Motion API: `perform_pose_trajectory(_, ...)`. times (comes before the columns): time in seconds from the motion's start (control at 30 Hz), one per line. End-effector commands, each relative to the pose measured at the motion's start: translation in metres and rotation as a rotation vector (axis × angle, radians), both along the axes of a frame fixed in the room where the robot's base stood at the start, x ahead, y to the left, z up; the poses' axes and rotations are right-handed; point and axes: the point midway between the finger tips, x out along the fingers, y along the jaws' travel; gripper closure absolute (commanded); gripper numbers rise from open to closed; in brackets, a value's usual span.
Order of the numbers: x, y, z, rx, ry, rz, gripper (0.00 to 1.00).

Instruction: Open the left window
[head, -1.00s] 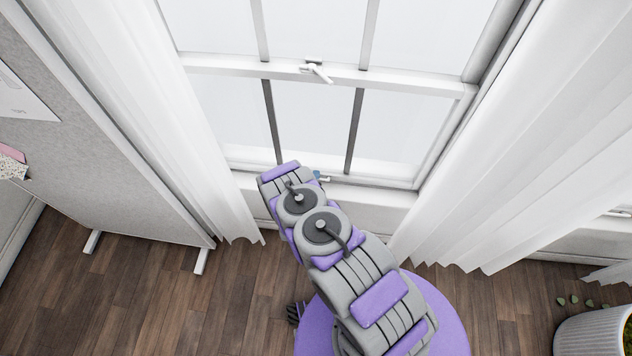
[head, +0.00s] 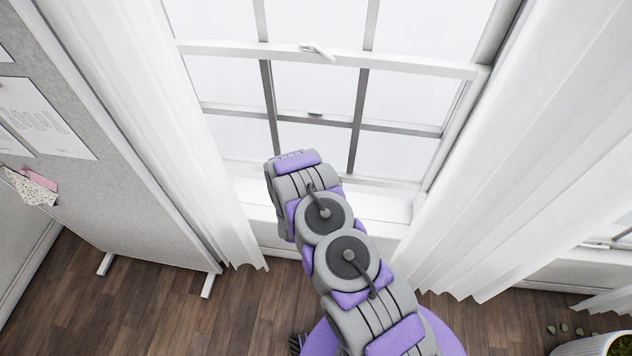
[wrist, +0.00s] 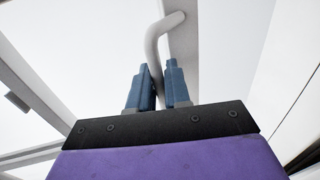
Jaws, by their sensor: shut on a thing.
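The left window stands straight ahead in the head view, with white frames and panes. The top rail of its lower sash (head: 410,69) carries a white latch (head: 318,52). Another horizontal rail (head: 400,127) shows through the lower panes, below the latch rail, so the lower sash looks partly raised. In the wrist view my gripper (wrist: 158,82) has its two blue fingers shut around a pale bent handle (wrist: 160,38) on the window frame. In the head view the fingers and handle are hidden behind my arm.
White curtains hang left (head: 170,130) and right (head: 530,180) of the window. A grey pinboard (head: 90,190) stands on feet at the left. A potted plant (head: 600,345) is at the lower right. Bare wood floor (head: 180,315) lies between.

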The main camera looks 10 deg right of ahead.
Motion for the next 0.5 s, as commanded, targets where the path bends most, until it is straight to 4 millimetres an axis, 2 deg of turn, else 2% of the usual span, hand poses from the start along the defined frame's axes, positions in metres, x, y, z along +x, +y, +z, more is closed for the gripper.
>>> perform_pose_trajectory(0.1,0.0009,0.0004,0.0062,0.000,-0.003,0.001,1.00)
perform_pose_trajectory(0.43,0.0010,0.0005,0.0057,0.000,-0.002,0.001,1.00)
perform_pose_trajectory(0.47,0.0010,0.0005,0.0056,0.000,-0.002,0.001,0.81)
perform_pose_trajectory(0.5,0.0011,0.0006,0.0055,0.000,-0.002,0.001,0.77)
